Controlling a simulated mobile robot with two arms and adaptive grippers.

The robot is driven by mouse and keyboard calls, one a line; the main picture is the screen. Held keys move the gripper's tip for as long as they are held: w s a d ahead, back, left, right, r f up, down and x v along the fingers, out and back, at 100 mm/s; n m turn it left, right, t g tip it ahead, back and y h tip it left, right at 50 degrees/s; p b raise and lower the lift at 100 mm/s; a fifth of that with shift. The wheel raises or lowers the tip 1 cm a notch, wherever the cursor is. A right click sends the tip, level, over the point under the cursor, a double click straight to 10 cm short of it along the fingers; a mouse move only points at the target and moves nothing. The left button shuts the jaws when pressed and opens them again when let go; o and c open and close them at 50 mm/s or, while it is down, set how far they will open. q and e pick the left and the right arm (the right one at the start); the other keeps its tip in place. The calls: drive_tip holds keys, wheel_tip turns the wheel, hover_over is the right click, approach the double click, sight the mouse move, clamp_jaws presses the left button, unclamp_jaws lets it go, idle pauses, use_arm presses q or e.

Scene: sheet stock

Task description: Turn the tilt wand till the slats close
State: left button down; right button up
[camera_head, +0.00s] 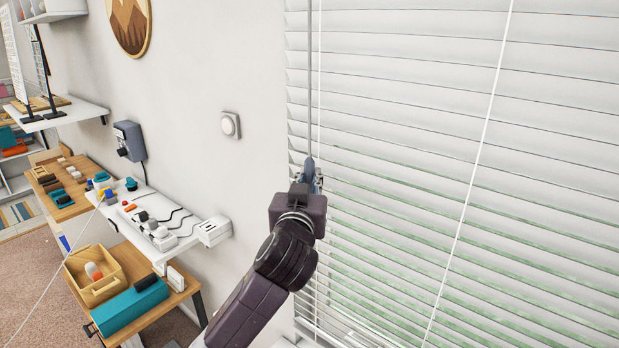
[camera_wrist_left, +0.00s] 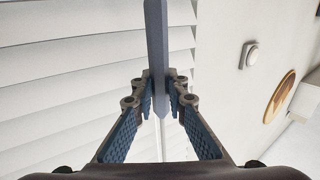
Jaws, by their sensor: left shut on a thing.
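The tilt wand (camera_head: 309,85) is a thin grey rod hanging upright near the left edge of the white blind (camera_head: 405,90). My left gripper (camera_head: 311,178) is shut on the wand's lower end. In the left wrist view the wand (camera_wrist_left: 156,40) runs between the two fingertips of the left gripper (camera_wrist_left: 161,98). The slats look nearly flat and overlapping in the upper part. Thin green gaps show between the lower slats, so they are not fully closed there. My right gripper is not in view.
A white cord (camera_head: 470,180) hangs slanting across the blind. A white shelf (camera_head: 160,235) with plugs and cables, a teal box (camera_head: 130,308) and a wooden bin (camera_head: 95,290) stand at the left.

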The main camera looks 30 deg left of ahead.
use_arm(q)
drive_tip(key=shift+y, duration=0.3)
drive_tip(key=n+g+y+b, duration=0.2)
drive_tip(key=n+y+b, duration=0.1)
drive_tip(key=shift+d+f+g+y, duration=0.2)
drive_tip(key=shift+g+y, duration=0.1)
drive_tip(key=shift+g, duration=0.1)
drive_tip(key=shift+a+n+g+y+b, duration=0.1)
drive_tip(key=shift+n+g+y+b, duration=0.85)
drive_tip(key=shift+n+g+y, duration=0.05)
drive_tip(key=shift+r+n+g+y+b, duration=0.15)
drive_tip(key=shift+n+g+y+b, duration=0.35)
drive_tip(key=shift+g, duration=0.2)
